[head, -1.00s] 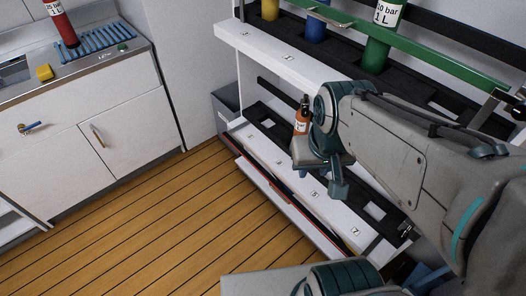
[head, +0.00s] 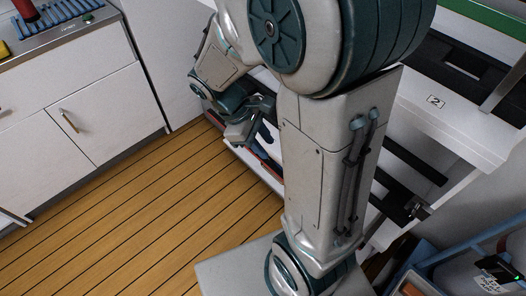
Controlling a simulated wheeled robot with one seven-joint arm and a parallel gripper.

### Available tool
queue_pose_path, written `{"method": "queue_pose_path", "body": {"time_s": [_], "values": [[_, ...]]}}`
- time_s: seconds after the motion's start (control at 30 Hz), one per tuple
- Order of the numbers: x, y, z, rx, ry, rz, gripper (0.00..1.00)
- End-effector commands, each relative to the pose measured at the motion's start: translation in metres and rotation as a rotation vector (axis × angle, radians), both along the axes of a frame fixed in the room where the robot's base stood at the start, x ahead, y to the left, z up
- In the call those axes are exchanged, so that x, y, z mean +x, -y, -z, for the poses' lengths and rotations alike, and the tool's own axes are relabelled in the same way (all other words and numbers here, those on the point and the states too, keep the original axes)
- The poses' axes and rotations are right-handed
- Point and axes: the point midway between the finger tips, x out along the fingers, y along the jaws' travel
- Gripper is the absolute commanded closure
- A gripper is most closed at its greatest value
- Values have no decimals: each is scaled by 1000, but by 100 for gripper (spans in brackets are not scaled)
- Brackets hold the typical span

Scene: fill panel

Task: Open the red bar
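A thin red strip, likely the red bar (head: 264,158), shows low on the front of the shelf rack, just right of my gripper. Most of it is hidden behind my arm. My gripper (head: 240,132) is at the far end of my arm, low beside the rack front. It is small and partly covered by my own links, so I cannot tell whether its fingers are open or whether it touches the bar.
The white rack (head: 455,122) with a label "2" stands at right, with a green bar (head: 492,16) above. A blue crate (head: 450,262) is at lower right. A white cabinet (head: 95,115) with a sink top stands at left. The wooden floor (head: 130,215) between is clear.

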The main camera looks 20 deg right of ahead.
Motion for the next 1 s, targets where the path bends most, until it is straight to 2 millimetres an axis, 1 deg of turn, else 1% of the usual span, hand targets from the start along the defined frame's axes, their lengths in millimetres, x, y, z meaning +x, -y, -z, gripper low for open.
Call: {"method": "queue_pose_path", "body": {"time_s": [0.03, 0.27, 0.57, 0.6, 0.67, 0.7, 0.77, 0.8, 0.87, 0.9, 0.97, 1.0], "values": [[5, 1, 28, -31, -74, -72, 70], [29, 8, 104, -170, -407, -408, 70], [62, 9, 212, -345, -868, -809, 70], [66, 8, 228, -368, -933, -858, 70], [72, 7, 251, -405, -1029, -931, 70], [76, 6, 267, -429, -1095, -977, 70], [81, 3, 291, -467, -1193, -1043, 70], [84, 2, 308, -491, -1260, -1088, 70], [88, -1, 333, -530, -1360, -1150, 70], [90, -3, 350, -556, -1427, -1189, 70], [93, -6, 375, -594, -1525, -1243, 70], [94, -9, 391, -620, -1586, -1274, 70]]}}
